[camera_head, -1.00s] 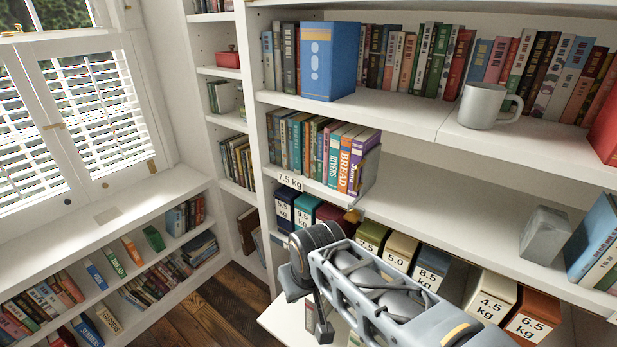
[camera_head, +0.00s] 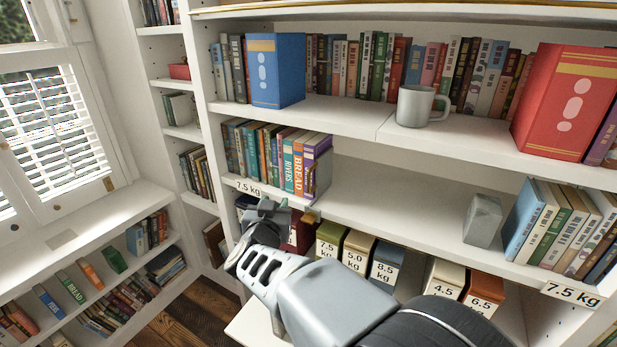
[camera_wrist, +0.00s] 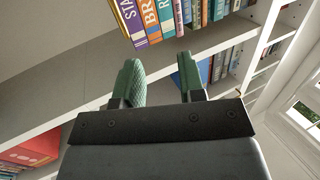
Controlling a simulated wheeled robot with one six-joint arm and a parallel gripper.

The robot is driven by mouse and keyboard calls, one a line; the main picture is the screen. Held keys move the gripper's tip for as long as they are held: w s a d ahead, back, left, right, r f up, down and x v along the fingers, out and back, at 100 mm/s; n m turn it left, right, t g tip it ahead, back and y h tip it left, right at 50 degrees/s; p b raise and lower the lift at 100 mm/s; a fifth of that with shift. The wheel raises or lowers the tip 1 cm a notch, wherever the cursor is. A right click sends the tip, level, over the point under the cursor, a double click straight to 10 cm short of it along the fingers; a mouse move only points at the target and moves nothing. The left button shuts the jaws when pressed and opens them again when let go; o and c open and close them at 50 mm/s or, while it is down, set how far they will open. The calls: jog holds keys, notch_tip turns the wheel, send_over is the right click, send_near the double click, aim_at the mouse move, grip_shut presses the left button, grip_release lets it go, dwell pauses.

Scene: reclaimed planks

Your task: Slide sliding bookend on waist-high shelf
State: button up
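The grey plate-like bookend (camera_head: 321,174) stands upright on the waist-high shelf, against the right end of the left row of books (camera_head: 278,155). A small brass-coloured piece (camera_head: 311,216) shows at the shelf's front edge below it. My gripper (camera_head: 268,208) is in front of that edge, left of the brass piece and below the books. In the wrist view its green fingers (camera_wrist: 160,80) are apart, with nothing seen held between them. The books (camera_wrist: 150,18) show above the fingers there; I cannot make out the bookend in that view.
A grey block (camera_head: 482,219) stands on the shelf beside the right row of books (camera_head: 560,228). The shelf (camera_head: 400,198) between bookend and block is clear. Weight-labelled boxes (camera_head: 387,263) sit below. A mug (camera_head: 420,105) and large red book (camera_head: 566,100) are above.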

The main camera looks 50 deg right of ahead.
aim_at(308, 178)
jog(key=w+d+g+h+p, duration=0.1)
jog(key=d, duration=0.4)
jog(key=w+d+m+g+p, duration=0.1)
jog(key=d, duration=0.4)
jog(key=w+d+m+h+p, duration=0.1)
jog(key=d, duration=0.4)
jog(key=shift+r+g+h, duration=0.15)
jog(key=shift+g+h, duration=0.15)
jog(key=shift+g, duration=0.1)
jog(key=shift+c, duration=0.2)
grip_shut()
jog(key=shift+s, duration=0.1)
